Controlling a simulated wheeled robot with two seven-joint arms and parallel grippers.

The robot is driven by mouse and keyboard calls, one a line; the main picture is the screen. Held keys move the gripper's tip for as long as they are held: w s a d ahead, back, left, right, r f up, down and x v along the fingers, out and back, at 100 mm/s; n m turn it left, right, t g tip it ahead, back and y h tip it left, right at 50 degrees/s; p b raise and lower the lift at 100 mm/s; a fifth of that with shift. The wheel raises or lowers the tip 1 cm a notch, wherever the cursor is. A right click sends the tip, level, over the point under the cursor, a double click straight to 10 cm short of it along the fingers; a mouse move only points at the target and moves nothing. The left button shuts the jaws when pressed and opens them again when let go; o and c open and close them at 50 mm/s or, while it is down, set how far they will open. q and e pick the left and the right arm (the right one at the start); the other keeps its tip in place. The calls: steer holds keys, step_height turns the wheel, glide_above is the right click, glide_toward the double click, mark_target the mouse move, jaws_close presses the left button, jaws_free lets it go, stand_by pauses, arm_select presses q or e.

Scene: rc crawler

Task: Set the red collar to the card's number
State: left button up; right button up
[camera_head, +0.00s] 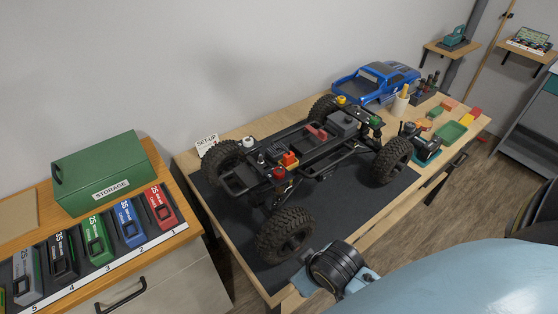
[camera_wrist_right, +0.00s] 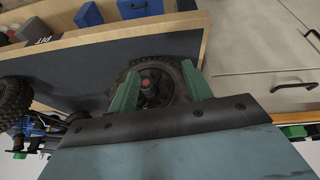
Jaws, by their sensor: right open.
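The crawler chassis (camera_head: 310,150) stands on its wheels on a dark mat (camera_head: 260,275). A red collar (camera_head: 279,173) shows at its near left corner, above the near wheel (camera_head: 287,235). The set-up card (camera_head: 207,141) stands behind the far left wheel; its number is too small and partly hidden to read. My right gripper (camera_wrist_right: 160,70) is open, its green fingers on either side of a wheel in the wrist view. A red spot (camera_wrist_right: 146,82) shows at that wheel's middle; I cannot tell if it is the collar. My left gripper is out of view.
A white cap (camera_head: 248,142), a yellow cap (camera_head: 341,99) and a green cap (camera_head: 376,121) show at other chassis corners. A blue truck body (camera_head: 375,83) lies behind. The left bench holds a green storage box (camera_head: 102,172) and numbered coloured cases (camera_head: 96,238).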

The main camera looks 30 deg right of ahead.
steer(key=w+r+t, duration=0.2)
steer(key=w+r, duration=0.2)
steer(key=w+r+t, duration=0.2)
steer(key=w+r, duration=0.2)
steer(key=w, duration=0.1)
steer(key=w+r+t, duration=0.3)
steer(key=w+r, duration=0.1)
steer(key=shift+w+d+h, duration=0.3)
steer(key=shift+w+h, duration=0.05)
steer(key=shift+h, duration=0.05)
steer(key=w+a+r+n+t+y, duration=0.1)
steer(key=w+a+r+t, duration=0.1)
steer(key=w+r+t, duration=0.55)
steer(key=a+r+n+g+y+p, duration=0.2)
steer(key=a+r+n+g+y, duration=0.6)
steer(key=a+r+n+y, duration=0.85)
steer(key=n+g+h, duration=0.3)
steer(key=g+h, duration=0.8)
steer(key=h, duration=0.5)
glide_above(279, 171)
step_height(279, 171, down, 11)
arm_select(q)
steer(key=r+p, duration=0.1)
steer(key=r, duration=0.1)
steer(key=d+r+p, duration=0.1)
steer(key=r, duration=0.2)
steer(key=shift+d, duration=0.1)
arm_select(e)
step_height(279, 171, down, 13)
steer(key=shift+f, duration=0.15)
